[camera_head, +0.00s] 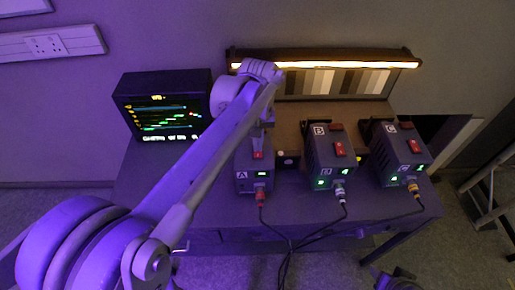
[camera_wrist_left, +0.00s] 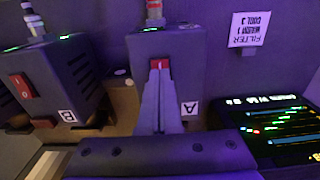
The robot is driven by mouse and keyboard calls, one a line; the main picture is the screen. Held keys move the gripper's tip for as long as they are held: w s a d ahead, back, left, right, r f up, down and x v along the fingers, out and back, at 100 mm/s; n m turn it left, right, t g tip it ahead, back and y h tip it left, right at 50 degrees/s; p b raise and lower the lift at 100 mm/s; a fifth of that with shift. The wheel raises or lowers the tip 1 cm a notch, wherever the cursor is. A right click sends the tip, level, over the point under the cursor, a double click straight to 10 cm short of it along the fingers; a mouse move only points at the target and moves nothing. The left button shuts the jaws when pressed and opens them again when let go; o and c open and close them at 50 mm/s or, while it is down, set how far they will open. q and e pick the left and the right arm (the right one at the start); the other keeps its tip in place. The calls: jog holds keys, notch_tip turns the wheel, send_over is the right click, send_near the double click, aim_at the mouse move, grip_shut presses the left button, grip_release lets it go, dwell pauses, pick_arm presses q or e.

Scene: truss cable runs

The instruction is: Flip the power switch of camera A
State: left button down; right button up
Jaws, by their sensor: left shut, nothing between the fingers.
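Camera A (camera_head: 243,184) is a grey box marked A on the table, leftmost of three similar boxes. My left gripper (camera_head: 261,146) reaches down to this switch from above, fingers shut and empty. In the left wrist view, the fingertips (camera_wrist_left: 159,76) are at the edge of the red switch (camera_wrist_left: 160,64) of camera A (camera_wrist_left: 184,45); I cannot tell whether they touch.
Camera B (camera_head: 330,160) and camera C (camera_head: 398,158), with red switches too, stand to the right. A monitor (camera_head: 163,104) stands at the left. A lit bar (camera_head: 330,64) over a grey chart is behind. Cables hang over the table's front edge.

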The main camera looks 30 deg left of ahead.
aim_at(258, 155)
pick_arm(q)
notch_tip(258, 155, up, 5)
jog(key=shift+f+p, duration=0.1)
jog(key=shift+p, duration=0.95)
pick_arm(e)
jog(key=r, duration=0.1)
jog(key=w+r, duration=0.1)
jog(key=r, duration=0.1)
jog(key=shift+w+r, duration=0.3)
jog(key=shift+w, duration=0.05)
jog(key=shift+s, duration=0.1)
pick_arm(q)
jog(key=s+d+f+m+t, duration=0.3)
jog(key=s+f, duration=0.1)
jog(key=s, duration=0.2)
jog(key=s+d+f+m+t, duration=0.3)
jog(key=s+f, duration=0.2)
jog(key=s, duration=0.2)
jog(key=shift+d+f, duration=0.2)
jog(key=shift+d, duration=0.2)
jog(key=shift+s, duration=0.15)
